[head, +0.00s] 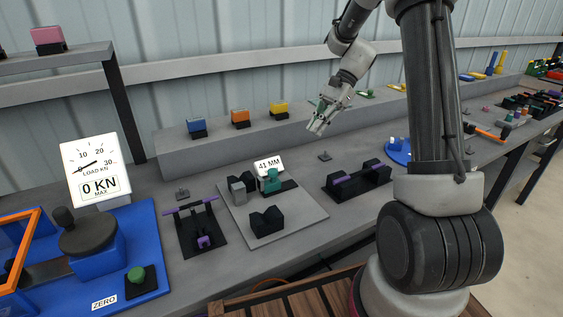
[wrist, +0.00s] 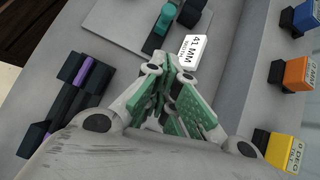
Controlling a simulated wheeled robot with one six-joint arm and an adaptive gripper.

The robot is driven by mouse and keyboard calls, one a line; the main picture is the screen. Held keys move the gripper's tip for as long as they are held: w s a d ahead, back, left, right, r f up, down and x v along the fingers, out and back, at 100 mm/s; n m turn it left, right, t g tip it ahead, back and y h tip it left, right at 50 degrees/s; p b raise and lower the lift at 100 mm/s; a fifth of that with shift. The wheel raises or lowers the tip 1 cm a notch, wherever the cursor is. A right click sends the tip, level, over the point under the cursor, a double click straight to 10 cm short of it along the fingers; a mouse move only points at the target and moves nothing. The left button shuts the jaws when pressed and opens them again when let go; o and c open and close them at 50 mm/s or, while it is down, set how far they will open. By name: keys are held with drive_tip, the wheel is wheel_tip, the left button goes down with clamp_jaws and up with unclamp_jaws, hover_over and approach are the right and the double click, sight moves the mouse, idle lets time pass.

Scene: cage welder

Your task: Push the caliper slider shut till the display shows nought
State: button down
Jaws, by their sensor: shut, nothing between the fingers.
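The caliper sits on a grey plate (head: 305,221) in the middle of the bench. Its teal slider (head: 271,182) stands on a dark rail, apart from a grey block (head: 237,191) to its left. A white display (head: 268,167) behind the slider reads 41 MM. My gripper (head: 317,126) is shut and empty, raised above the bench, to the right of and behind the slider. In the wrist view the gripper (wrist: 167,80) covers the middle; the slider (wrist: 165,19) and display (wrist: 193,50) show beyond its fingertips.
A black V-block (head: 266,222) stands at the plate's front. A black fixture with purple parts (head: 357,181) is right of the plate, and another (head: 201,228) is left. Blue, orange (head: 240,119) and yellow blocks stand on the ledge behind. A load gauge (head: 95,170) is at far left.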

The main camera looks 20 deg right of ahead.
approach(277, 179)
drive_tip(key=f, duration=0.2)
drive_tip(key=d+f, duration=0.1)
drive_tip(key=shift+w+m, duration=0.25)
drive_tip(key=shift+m, duration=0.05)
drive_tip(key=shift+s+a+f, duration=0.1)
drive_tip(key=shift+s+a, duration=0.1)
drive_tip(key=shift+a, duration=0.4)
drive_tip(key=shift+s+a+f, duration=0.1)
drive_tip(key=shift+s+a, duration=0.15)
drive_tip(key=shift+a, duration=0.3)
drive_tip(key=shift+s+a, duration=0.2)
drive_tip(key=shift+a, duration=0.45)
